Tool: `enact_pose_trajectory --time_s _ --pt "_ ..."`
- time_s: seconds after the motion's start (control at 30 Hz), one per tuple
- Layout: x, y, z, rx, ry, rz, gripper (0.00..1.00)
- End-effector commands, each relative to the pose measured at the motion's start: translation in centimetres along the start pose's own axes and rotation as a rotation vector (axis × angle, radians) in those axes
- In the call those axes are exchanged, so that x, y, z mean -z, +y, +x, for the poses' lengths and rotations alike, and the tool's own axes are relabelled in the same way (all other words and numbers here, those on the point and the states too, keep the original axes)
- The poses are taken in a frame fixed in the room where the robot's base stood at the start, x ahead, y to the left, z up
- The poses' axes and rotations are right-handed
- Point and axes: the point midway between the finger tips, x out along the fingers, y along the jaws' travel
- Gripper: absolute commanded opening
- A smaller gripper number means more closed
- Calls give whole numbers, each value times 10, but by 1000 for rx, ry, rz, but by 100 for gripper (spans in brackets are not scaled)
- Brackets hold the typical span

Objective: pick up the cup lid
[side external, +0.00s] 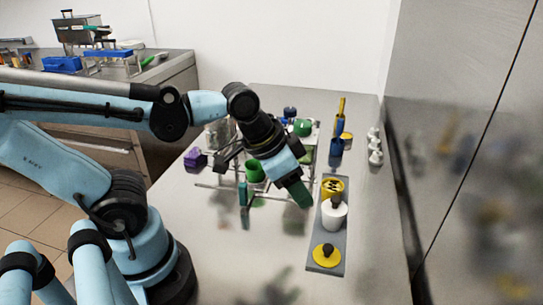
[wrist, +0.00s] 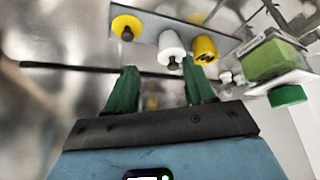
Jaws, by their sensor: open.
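The likely cup lid is a flat yellow disc (side external: 327,256) with a dark knob, lying at the near end of a grey tray (side external: 327,236). The yellow disc also shows at the upper left in the wrist view (wrist: 127,22). A white container (side external: 334,216) with a dark knob and a yellow container (side external: 333,187) with a black symbol stand behind it in the same row. My gripper (side external: 271,194) has green fingers spread apart, left of the tray and above the table. In the wrist view my gripper (wrist: 162,85) has nothing between its fingers.
A metal rack with green-capped items stands behind my gripper; a green cap (wrist: 287,95) shows in the wrist view. A purple item (side external: 195,158) is left of it. Small white pieces (side external: 375,147) stand near the right wall.

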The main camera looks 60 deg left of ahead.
Motion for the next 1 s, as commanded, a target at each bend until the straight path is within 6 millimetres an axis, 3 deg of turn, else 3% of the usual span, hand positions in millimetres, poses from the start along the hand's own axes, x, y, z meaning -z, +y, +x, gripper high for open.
enact_pose_trajectory --time_s 0.1,0.2,1.0 --pt "-1 29 2 -76 -69 138 54" --pt "-2 39 5 -104 -95 189 54" --pt "-9 46 69 -104 -97 191 54"
